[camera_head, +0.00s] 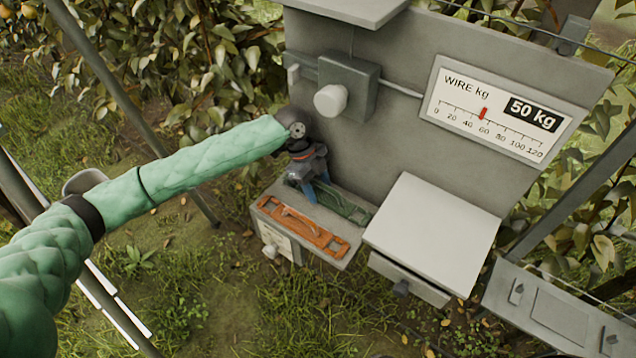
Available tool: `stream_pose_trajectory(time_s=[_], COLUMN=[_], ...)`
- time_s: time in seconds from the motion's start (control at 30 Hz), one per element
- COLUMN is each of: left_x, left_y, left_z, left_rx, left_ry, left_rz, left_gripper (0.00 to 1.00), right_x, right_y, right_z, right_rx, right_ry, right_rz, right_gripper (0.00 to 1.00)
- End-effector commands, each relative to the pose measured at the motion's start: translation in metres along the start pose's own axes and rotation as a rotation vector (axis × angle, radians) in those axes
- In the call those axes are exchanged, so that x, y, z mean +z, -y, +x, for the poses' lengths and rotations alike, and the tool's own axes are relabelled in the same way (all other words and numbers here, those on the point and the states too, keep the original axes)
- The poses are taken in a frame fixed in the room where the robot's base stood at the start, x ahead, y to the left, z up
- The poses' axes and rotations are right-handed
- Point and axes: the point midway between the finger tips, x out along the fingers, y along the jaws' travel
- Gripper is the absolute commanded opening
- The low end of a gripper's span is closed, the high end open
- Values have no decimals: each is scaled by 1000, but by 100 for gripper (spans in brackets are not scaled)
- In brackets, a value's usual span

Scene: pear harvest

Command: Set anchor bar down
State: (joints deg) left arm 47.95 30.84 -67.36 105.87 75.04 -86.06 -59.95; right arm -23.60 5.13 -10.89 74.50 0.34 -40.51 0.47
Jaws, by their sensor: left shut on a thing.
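My left gripper (314,187) reaches down from the end of the green-sleeved left arm to the grey ledge (345,263) in front of the panel. It is shut on the green anchor bar (346,208) near that bar's left end. The green bar is at the back of the ledge, along the panel; whether it rests fully on the ledge or hangs just above it, I cannot tell. The fingers partly hide it. An orange bar (303,227) with a raised handle lies in front of it on the ledge. My right gripper is not in view.
The upright panel (400,130) carries a white knob (331,100) and a wire gauge (500,108) marked 50 kg, its red marker near 60. A pale box (432,230) with a drawer (410,278) stands right of the ledge. Grass lies in front.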

Motion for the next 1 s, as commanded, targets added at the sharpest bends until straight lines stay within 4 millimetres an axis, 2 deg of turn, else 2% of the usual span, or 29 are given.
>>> stream_pose_trajectory(time_s=[0.37, 0.4, 0.5, 0.77, 0.93, 1.0], left_x=[1, 2, 2, 1, 2, 2], left_y=[0, 0, 0, 0, 1, 1], left_z=[3, 3, 3, 2, -5, -12], left_rx=[-1, -1, -1, -1, -2, -4], left_ry=[0, 0, 0, 1, 1, 2], left_rz=[0, 0, 0, 0, 0, 0], left_gripper=[24, 52, 70, 70, 70, 70], right_x=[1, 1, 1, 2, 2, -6], right_y=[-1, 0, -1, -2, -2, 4], right_z=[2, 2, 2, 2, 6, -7], right_rx=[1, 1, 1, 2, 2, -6], right_ry=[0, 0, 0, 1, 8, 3], right_rz=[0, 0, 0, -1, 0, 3], right_gripper=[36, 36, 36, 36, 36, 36])
